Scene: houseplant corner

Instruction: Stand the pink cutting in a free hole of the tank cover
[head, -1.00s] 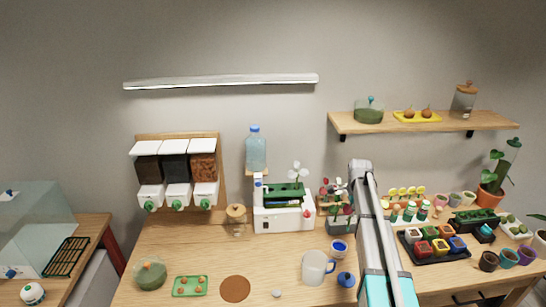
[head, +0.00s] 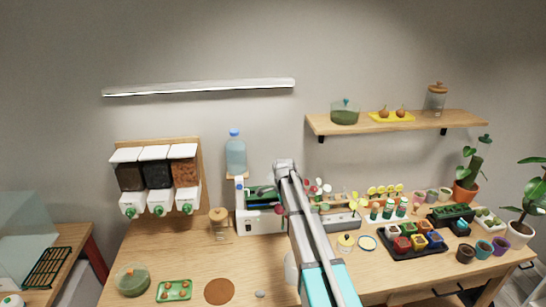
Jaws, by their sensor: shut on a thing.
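The white tank (head: 250,224) with its green cover (head: 256,197) stands at the back of the bench, left of my arm. My gripper (head: 264,189) shows small and dark at the top of the tank, partly hidden by my own arm. It is shut; the pink cutting in it cannot be made out clearly. My arm hides the right part of the tank and cover, so I cannot tell which holes are free or whether the cutting touches the cover.
A blue bottle (head: 236,154) stands behind the tank and a corked jar (head: 219,222) to its left. Right of my arm are a grey rack (head: 342,221) with flowers and a black tray (head: 418,251) of colored pots.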

